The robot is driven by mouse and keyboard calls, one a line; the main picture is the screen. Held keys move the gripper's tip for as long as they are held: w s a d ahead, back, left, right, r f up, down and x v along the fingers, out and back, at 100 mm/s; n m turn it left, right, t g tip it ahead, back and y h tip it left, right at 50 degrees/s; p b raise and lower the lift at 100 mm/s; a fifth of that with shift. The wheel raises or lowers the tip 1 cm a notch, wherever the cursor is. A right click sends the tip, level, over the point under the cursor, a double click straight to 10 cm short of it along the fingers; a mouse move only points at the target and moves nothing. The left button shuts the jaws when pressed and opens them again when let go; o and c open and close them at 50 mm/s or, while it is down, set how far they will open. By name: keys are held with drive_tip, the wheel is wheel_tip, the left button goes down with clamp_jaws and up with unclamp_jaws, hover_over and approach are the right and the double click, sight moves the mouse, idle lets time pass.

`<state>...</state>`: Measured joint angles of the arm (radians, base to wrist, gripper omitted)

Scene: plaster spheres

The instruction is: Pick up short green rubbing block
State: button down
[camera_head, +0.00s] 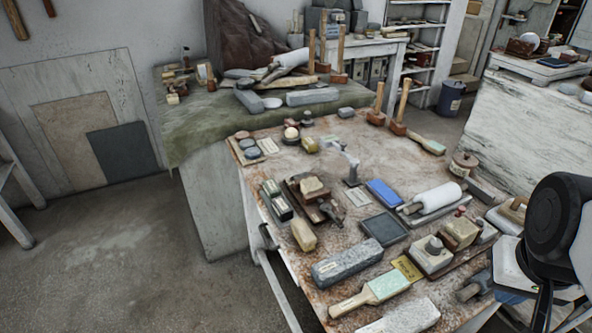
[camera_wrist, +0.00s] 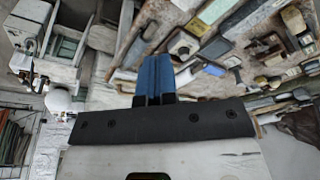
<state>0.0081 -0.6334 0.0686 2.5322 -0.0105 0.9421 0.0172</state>
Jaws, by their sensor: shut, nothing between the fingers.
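Two small dark blocks with pale greenish tops lie near the left edge of the worktable, one (camera_head: 271,188) just behind the other (camera_head: 282,208). A paddle with a pale green pad (camera_head: 388,285) lies near the front edge. I cannot tell for certain which of these is the short green rubbing block. My gripper (camera_wrist: 155,62) shows in the wrist view with its blue fingers together and empty, apart from the table's things. In the head view my arm is at the far right, and its fingertips are not visible.
The worktable (camera_head: 335,160) is crowded. A grey stone bar (camera_head: 346,263), a blue block (camera_head: 386,193), a dark square plate (camera_head: 384,228) and a white roller (camera_head: 437,198) lie around the middle. Wooden mallets (camera_head: 398,112) stand at the back. Open floor is at left.

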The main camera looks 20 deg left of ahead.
drive_tip(key=c, duration=0.5)
unclamp_jaws()
